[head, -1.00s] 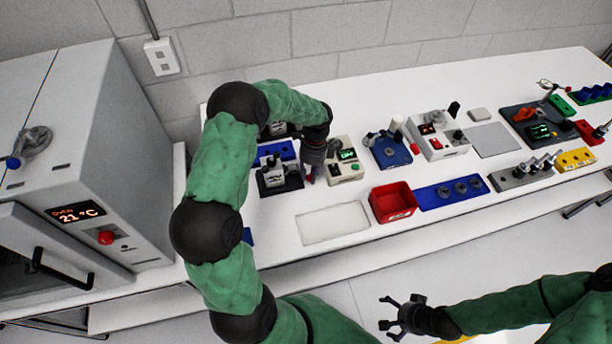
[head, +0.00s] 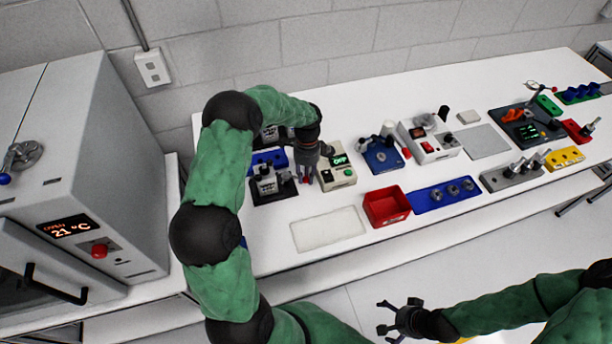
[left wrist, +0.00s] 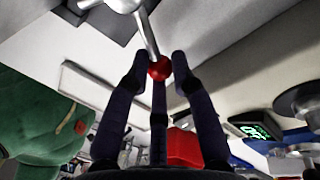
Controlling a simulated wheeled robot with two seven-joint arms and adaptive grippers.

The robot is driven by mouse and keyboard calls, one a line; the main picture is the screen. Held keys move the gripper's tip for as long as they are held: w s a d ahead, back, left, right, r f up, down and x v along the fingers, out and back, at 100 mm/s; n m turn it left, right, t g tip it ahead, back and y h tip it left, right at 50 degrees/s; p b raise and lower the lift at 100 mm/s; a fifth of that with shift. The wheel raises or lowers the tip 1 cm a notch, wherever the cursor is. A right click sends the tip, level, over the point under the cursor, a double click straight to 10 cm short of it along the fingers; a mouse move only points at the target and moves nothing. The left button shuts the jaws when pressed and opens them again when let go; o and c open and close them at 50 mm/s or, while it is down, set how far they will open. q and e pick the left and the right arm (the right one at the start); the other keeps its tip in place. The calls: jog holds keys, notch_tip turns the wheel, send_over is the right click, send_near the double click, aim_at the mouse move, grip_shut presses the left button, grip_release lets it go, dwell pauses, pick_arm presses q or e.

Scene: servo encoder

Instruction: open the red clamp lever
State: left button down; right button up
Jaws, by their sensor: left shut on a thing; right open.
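The red clamp lever (left wrist: 159,68) shows in the left wrist view as a red ball knob on the end of a thin metal rod that runs up to a grey metal body. My left gripper (left wrist: 160,75) has its fingers closed around the red knob. In the head view my left gripper (head: 307,178) points down beside the dark clamp fixture (head: 272,190); its wrist and fingers hide most of the lever there. My right gripper (head: 388,317) is open and empty, low in front of the bench and far from the clamp.
A cream box with a green display (head: 339,170) stands close to the right of my left gripper. A red bin (head: 386,206) and a pale flat tray (head: 328,229) lie nearer the front. A grey oven (head: 70,200) stands at the left. Several fixtures fill the bench's right side.

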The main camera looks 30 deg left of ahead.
pick_arm(q)
jog(key=c, duration=1.1)
grip_release()
jog(key=r, duration=0.4)
jog(key=w+r, duration=0.1)
jog(key=r, duration=0.2)
jog(key=w+a+r, duration=0.1)
jog(key=r, duration=0.3)
jog(key=shift+r, duration=0.35)
